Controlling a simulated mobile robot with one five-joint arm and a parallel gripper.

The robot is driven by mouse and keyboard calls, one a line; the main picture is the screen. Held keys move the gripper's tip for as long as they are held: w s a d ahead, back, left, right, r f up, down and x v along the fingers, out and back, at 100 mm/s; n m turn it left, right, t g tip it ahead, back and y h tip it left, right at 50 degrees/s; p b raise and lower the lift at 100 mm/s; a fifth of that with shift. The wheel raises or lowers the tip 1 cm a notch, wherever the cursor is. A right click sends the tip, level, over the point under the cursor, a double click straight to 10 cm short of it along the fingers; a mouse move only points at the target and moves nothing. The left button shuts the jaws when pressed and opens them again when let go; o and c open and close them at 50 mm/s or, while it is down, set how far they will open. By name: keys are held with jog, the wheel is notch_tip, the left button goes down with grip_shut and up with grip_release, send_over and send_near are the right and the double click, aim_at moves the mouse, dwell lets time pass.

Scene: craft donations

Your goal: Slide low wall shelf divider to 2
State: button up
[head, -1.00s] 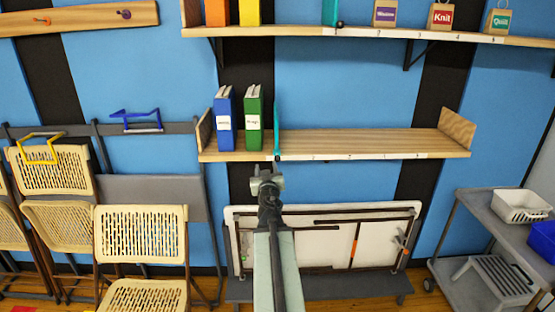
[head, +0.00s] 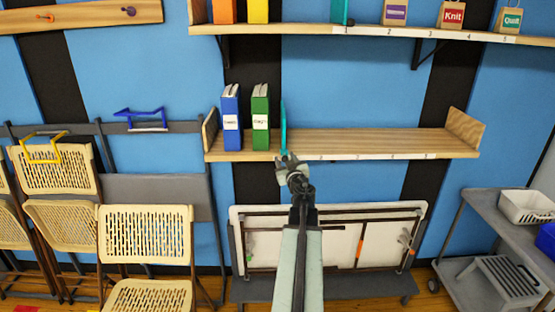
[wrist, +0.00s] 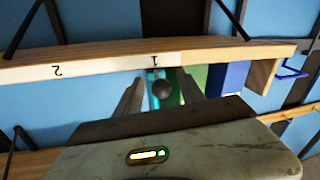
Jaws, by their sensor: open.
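The low wall shelf (head: 380,140) is a wooden board with end panels and a white number strip along its front edge. Its teal divider (head: 284,127) stands upright just right of the green binder. In the wrist view, which looks upside down, the divider (wrist: 153,92) ends in a dark round knob (wrist: 162,89) near the label 1 (wrist: 155,59). The label 2 (wrist: 57,70) lies further left there. My gripper (head: 289,160) is at the shelf's front edge below the divider. In the wrist view my gripper (wrist: 161,82) is open, its fingers on either side of the knob, with gaps visible.
A blue binder (head: 231,118) and a green binder (head: 260,118) stand left of the divider; the shelf to its right is bare. An upper shelf (head: 300,29) holds another teal divider (head: 339,10). A folded table (head: 330,235) leans below.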

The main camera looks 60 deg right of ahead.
jog(key=shift+s, duration=0.1)
jog(key=shift+a, duration=0.1)
grip_shut()
jog(key=shift+w, duration=0.2)
dwell(1.0)
